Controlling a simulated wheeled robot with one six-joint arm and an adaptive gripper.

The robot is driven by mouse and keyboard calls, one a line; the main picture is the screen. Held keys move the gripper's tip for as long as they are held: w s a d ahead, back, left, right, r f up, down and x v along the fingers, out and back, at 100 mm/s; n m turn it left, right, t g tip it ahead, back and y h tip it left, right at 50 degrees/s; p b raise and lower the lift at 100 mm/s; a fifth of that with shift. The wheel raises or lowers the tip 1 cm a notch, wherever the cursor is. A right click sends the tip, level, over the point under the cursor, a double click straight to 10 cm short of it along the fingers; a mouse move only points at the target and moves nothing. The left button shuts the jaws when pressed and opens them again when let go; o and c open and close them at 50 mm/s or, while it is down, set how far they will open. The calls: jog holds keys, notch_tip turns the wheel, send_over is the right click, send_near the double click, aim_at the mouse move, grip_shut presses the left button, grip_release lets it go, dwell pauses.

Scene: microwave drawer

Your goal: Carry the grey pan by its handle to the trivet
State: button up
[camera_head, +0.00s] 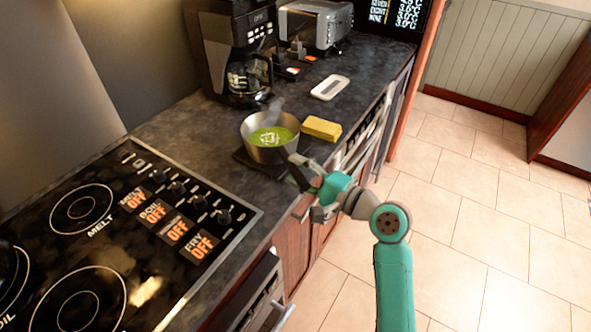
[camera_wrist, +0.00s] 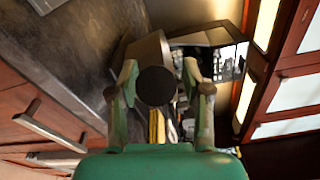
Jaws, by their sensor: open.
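The grey pan (camera_head: 288,152), holding green soup, stands upright on the counter. A flat dark square (camera_head: 246,160), which looks like the trivet, lies under it. My gripper (camera_head: 302,190) is at the counter's front edge, just in front of the pan. In the wrist view the pan's grey side (camera_wrist: 142,52) is ahead. A dark round end (camera_wrist: 157,86), apparently the pan handle seen end-on, lies between my two open fingers. I cannot tell whether the fingers touch it.
A yellow sponge (camera_head: 322,128) lies right of the pan. A coffee maker (camera_head: 236,50), a toaster (camera_head: 314,24) and a white flat object (camera_head: 330,87) stand behind. The stove (camera_head: 120,215) is at the left. A drawer handle (camera_wrist: 50,132) juts out below the counter.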

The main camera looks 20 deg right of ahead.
jog(key=v, duration=1.1)
jog(key=shift+s, duration=0.15)
jog(key=s+a+f+n+h, duration=0.1)
jog(key=s+a+f+h, duration=0.1)
jog(key=s+f+h, duration=0.35)
jog(key=s+a+f+h, duration=0.25)
jog(key=s+f, duration=0.35)
jog(key=f, duration=0.5)
jog(key=s+r+n, duration=0.1)
jog(key=s+n, duration=0.5)
jog(key=s, duration=0.4)
jog(key=s+a+r+n+h, duration=0.1)
jog(key=s+n, duration=0.6)
jog(key=s, duration=0.4)
jog(key=shift+s+a+r+n, duration=0.2)
jog(key=shift+a+r+n, duration=0.05)
jog(key=shift+a+n, duration=0.05)
